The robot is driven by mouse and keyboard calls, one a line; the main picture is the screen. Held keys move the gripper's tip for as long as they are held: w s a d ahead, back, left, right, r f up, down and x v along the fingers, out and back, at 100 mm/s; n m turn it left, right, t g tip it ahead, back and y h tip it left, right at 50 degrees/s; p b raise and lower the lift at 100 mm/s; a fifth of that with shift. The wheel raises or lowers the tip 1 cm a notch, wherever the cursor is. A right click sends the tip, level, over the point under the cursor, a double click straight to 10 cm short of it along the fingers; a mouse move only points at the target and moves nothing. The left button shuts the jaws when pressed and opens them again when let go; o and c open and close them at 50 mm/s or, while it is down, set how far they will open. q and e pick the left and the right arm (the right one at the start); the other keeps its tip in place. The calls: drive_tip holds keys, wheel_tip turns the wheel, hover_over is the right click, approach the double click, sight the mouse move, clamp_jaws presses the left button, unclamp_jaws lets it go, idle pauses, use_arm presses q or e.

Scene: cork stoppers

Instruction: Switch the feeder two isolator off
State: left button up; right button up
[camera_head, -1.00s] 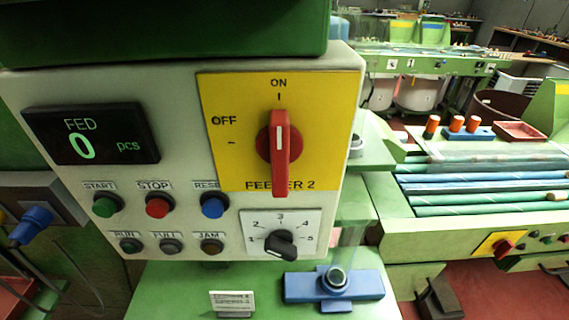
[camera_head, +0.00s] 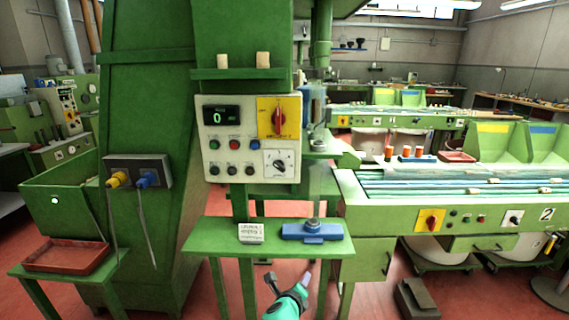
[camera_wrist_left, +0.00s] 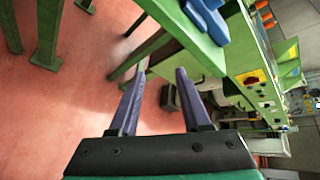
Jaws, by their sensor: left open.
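The feeder two isolator is a red rotary handle (camera_head: 279,119) on a yellow plate (camera_head: 293,108) at the top right of the grey control panel (camera_head: 221,150). The handle stands upright, in line with the ON mark that was legible in the earlier head view. My left gripper (camera_head: 289,279) is low in front of the green feeder shelf, well below and apart from the panel. In the left wrist view my left gripper (camera_wrist_left: 158,75) is open, with nothing between its fingers. The isolator does not show in that view. My right gripper is not in view.
A green shelf (camera_head: 205,238) below the panel bears a blue fixture (camera_head: 312,232) and a small white card (camera_head: 251,233). Another red switch on a yellow plate (camera_head: 431,220) is on the conveyor bench at right. Red floor lies open below.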

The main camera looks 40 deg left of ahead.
use_arm(q)
wheel_tip(320, 180, up, 27)
drive_tip(key=a+m+t+y, duration=0.3)
drive_tip(key=m+t+y, duration=0.1)
drive_tip(key=m+t, duration=0.15)
drive_tip(key=m+y+p, duration=0.2)
drive_tip(key=y, duration=0.4)
approach(278, 116)
drive_tip(key=shift+t+h, duration=0.25)
drive_tip(key=shift+h, duration=0.25)
drive_tip(key=p+x, duration=0.2)
drive_tip(key=x, duration=0.6)
drive_tip(key=shift+s+a+r, duration=0.1)
drive_tip(key=shift+s, duration=0.15)
drive_tip(key=shift+w+a, duration=0.2)
drive_tip(key=shift+w, duration=0.1)
clamp_jaws()
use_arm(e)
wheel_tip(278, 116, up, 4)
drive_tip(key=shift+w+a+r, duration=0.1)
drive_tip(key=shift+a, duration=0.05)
